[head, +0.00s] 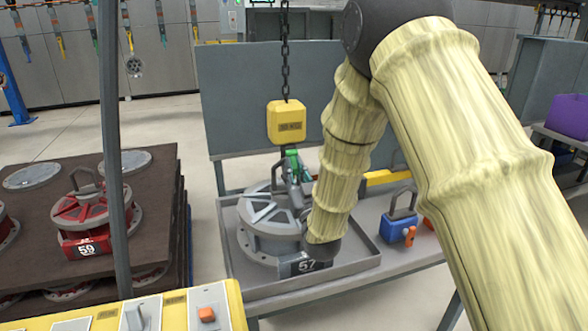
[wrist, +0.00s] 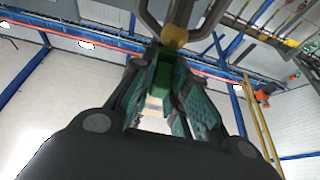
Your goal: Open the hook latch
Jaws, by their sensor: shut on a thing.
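A yellow hoist block (head: 286,121) hangs on a dark chain above the grey tray. Below it is the hook, mostly hidden, with a green latch (head: 291,160). My gripper (head: 296,172) reaches up to the latch from the lower right, just above the grey flanged part (head: 264,240) numbered 57. In the wrist view, the teal fingers of my gripper (wrist: 170,72) are shut on the green latch (wrist: 163,80). A grey metal loop and a brassy round piece lie just above the fingertips. Whether the latch stands open is not clear.
The grey part sits in a shallow tray (head: 310,283) on a bench. A blue padlock-like block (head: 398,229) stands to its right. A red flanged part (head: 88,212) numbered 59 is on a dark pallet at left. A dark post and yellow control panel (head: 160,308) stand in front.

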